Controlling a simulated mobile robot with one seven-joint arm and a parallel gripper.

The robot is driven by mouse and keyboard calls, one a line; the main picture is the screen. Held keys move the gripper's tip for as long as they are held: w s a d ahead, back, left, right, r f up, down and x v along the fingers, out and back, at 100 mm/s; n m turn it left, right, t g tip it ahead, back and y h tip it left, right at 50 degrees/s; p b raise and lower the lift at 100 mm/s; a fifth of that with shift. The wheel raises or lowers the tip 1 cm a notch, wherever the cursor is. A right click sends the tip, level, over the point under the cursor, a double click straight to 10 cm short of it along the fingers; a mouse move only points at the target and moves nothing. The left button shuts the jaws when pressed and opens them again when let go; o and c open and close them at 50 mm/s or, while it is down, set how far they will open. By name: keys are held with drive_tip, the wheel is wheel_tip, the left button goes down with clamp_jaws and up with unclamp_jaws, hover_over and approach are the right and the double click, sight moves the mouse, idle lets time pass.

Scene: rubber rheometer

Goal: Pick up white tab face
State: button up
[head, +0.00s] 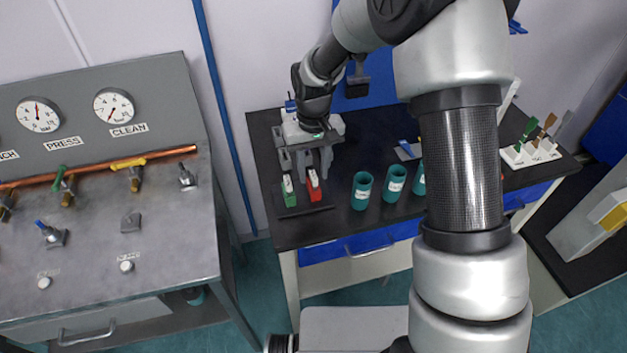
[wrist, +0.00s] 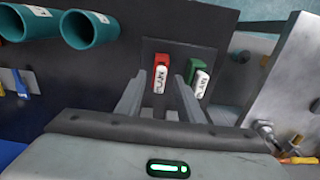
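A red block with a white labelled face (wrist: 160,79) and a green block with a white labelled face (wrist: 200,83) stand side by side on a dark flat plate. In the head view, the red block (head: 314,190) is right of the green block (head: 289,196). My gripper (head: 314,172) is over the table by these blocks. Its fingers are apart, with nothing held between them. In the wrist view, my gripper (wrist: 157,92) has the red block showing in the gap between its fingers. The green block lies outside the right finger. I cannot tell whether any finger touches a block.
Several teal cups (head: 362,190) stand right of the blocks on the black table (head: 275,135). A white holder (head: 530,152) with coloured handles stands at the far right. A grey gauge panel (head: 95,120) is at the left. My arm hides part of the table.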

clamp_jaws()
